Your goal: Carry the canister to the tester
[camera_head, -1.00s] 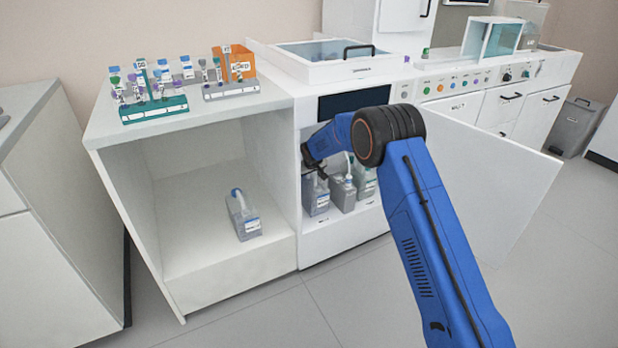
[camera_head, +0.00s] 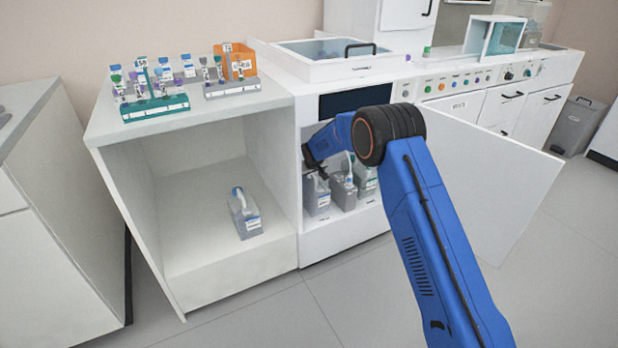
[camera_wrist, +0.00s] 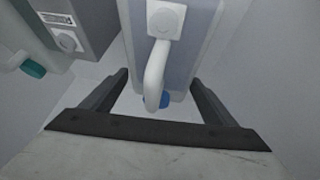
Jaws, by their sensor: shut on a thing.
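My gripper (camera_head: 318,172) is inside the open lower bay of the white tester (camera_head: 345,232), at its left side. In the wrist view its two fingers (camera_wrist: 158,80) stand either side of the white curved spout of a grey canister (camera_wrist: 185,55) with a blue end. It is shut on this canister, which also shows under the gripper in the head view (camera_head: 317,198). The canister appears upright on or just above the bay floor; contact is hard to see. My arm hides part of the bay. Another grey canister with a blue-tipped spout (camera_head: 244,216) stands in the open cabinet at left.
Two more grey canisters (camera_head: 343,194) stand to the right in the bay, close by. The bay's open door (camera_head: 500,190) extends right behind my arm. A white wall separates the bay from the left cabinet (camera_head: 190,270). Tube racks (camera_head: 155,108) stand on the counter. The floor ahead is clear.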

